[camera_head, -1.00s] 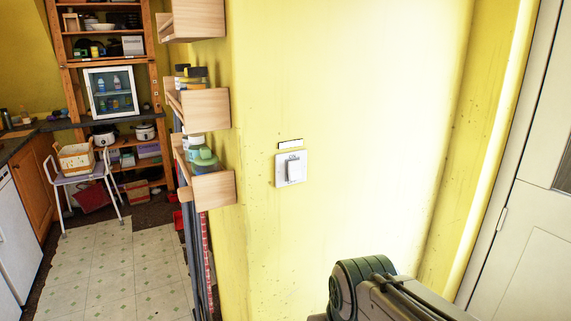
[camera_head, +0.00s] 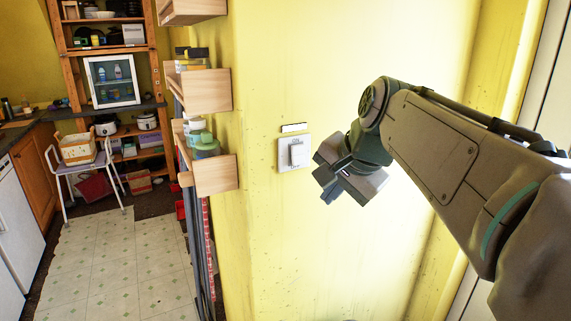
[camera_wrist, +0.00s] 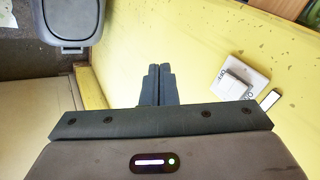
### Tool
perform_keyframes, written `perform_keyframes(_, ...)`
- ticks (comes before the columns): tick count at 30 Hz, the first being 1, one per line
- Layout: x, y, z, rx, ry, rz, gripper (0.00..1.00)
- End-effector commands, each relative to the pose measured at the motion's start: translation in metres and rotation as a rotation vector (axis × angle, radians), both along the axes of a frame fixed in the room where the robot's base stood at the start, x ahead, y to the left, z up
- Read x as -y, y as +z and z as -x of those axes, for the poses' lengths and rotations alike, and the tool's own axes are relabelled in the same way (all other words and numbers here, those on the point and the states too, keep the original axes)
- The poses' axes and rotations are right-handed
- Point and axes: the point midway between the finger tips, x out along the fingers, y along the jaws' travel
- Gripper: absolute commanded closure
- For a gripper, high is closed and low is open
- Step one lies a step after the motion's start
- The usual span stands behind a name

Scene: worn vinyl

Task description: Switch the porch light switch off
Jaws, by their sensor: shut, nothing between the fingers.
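The porch light switch is a white wall plate with a raised rocker (camera_head: 297,153) on the yellow wall, right of the wooden shelves. It also shows tilted at the right in the wrist view (camera_wrist: 238,84), with lettering on the plate at both ends of the rocker. A small blank white label (camera_head: 294,127) sits just above it. My gripper (camera_head: 338,178) is just right of the switch and slightly lower in the head view, apart from it. In the wrist view its two dark fingers (camera_wrist: 158,84) are together and empty, left of the switch.
Wooden wall shelves (camera_head: 205,90) holding jars jut out left of the switch. A white door (camera_head: 530,70) stands at the far right. The wall around the switch is otherwise bare. A chair (camera_head: 88,165) stands on the tiled floor at the back left.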

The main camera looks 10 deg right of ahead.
Motion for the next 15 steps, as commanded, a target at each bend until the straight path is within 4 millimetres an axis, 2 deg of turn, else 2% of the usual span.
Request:
perform_keyframes(1, 0.005, 0.019, -0.012, 0.024, -0.067, -0.056, 1.00)
perform_keyframes(3, 0.009, 0.043, -0.023, 0.047, -0.145, -0.130, 1.00)
perform_keyframes(6, 0.013, 0.068, -0.033, 0.070, -0.224, -0.211, 1.00)
perform_keyframes(10, 0.016, 0.087, -0.039, 0.087, -0.278, -0.269, 1.00)
perform_keyframes(15, 0.016, 0.092, -0.041, 0.089, -0.293, -0.287, 1.00)
